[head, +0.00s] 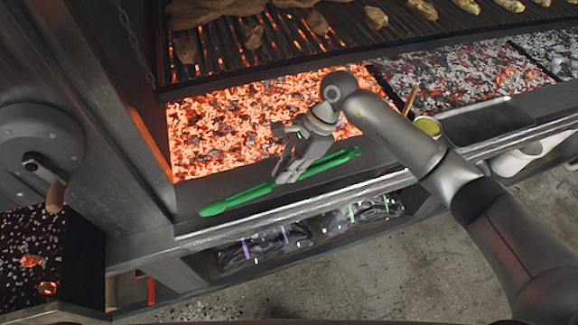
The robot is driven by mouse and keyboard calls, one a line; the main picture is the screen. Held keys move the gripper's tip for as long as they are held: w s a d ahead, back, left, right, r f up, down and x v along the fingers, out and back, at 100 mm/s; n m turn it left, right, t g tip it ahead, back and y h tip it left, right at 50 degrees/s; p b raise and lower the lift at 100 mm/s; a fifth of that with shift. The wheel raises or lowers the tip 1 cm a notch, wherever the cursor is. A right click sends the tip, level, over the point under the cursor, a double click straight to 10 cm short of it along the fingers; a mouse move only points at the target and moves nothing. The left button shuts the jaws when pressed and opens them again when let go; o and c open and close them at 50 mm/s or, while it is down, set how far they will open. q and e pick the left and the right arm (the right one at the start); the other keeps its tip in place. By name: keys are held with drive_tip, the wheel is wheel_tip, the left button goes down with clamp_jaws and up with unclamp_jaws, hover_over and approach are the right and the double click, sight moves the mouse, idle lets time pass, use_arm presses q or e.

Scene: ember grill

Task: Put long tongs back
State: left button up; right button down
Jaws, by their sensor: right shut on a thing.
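Long green tongs (236,201) lie lengthwise along the dark front ledge of the grill, just in front of the glowing coals. My right gripper (288,177) comes down over them from above and is shut on their middle part. The gripper hides that section of the tongs. Their ends show free on both sides. I cannot tell whether the tongs touch the ledge or hang just above it. My left gripper is not in the picture.
Glowing coals (215,130) lie right behind the ledge, under a grate (255,50) with food. A small yellowish cup (428,126) stands to the right, near a dark tray (487,121). Dark bags (262,243) lie on the shelf below. A crank wheel (38,140) is at left.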

wheel_tip(320, 180, down, 6)
drive_tip(key=b, duration=0.4)
drive_tip(key=shift+f+b, duration=0.55)
drive_tip(key=shift+b, duration=0.15)
drive_tip(key=shift+r, duration=0.1)
drive_tip(key=shift+c, duration=0.8)
unclamp_jaws()
drive_tip(key=p+v, duration=0.2)
drive_tip(key=v, duration=0.7)
